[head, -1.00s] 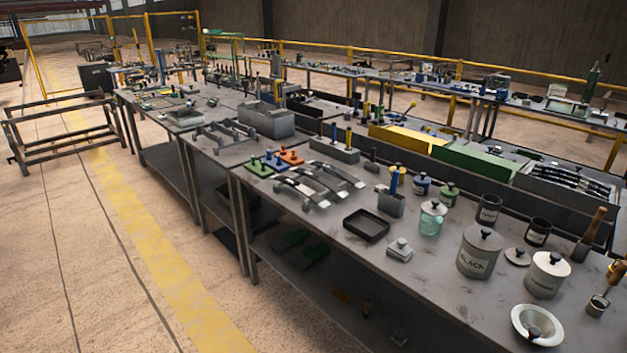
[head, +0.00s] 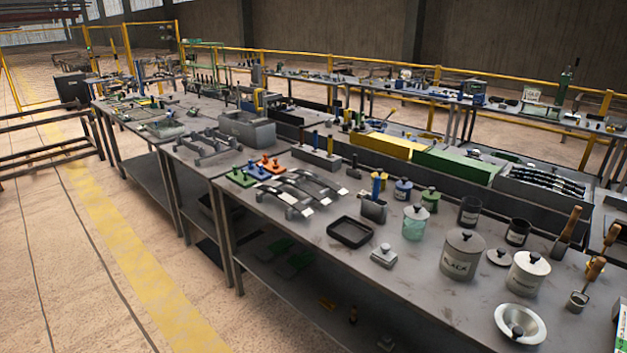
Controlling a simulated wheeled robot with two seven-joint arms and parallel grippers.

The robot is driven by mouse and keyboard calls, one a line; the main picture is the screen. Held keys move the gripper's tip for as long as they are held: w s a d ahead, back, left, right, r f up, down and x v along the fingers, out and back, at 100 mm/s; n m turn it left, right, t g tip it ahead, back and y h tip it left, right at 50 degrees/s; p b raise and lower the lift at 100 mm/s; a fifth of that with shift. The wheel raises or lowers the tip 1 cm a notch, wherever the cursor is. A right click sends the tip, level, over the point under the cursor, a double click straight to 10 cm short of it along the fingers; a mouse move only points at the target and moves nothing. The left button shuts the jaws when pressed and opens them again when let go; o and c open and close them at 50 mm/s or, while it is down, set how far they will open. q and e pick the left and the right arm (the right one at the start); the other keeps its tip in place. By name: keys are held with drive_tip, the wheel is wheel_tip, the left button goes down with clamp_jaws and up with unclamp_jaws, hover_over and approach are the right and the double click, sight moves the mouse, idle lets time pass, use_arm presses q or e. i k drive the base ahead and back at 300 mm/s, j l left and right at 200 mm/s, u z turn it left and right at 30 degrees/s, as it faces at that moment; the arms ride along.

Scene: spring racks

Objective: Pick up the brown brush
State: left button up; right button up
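Tools with brown wooden handles stand at the right end of the near workbench. One brown handle (head: 572,226) rises from a dark grey base behind the white pot. Another brown handle (head: 595,267) stands in a small metal cup (head: 578,301) near the right edge of the picture, and a third (head: 611,237) is behind it. No bristles can be made out, so I cannot tell which of these is the brown brush. Neither of my grippers is in view.
The floor left of the bench is open.

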sight(302, 127)
drive_tip(key=z, duration=0.2)
drive_tip(key=i+j+z, duration=0.15)
drive_tip(key=j+z, duration=1.15)
drive_tip(key=i+l, duration=0.05)
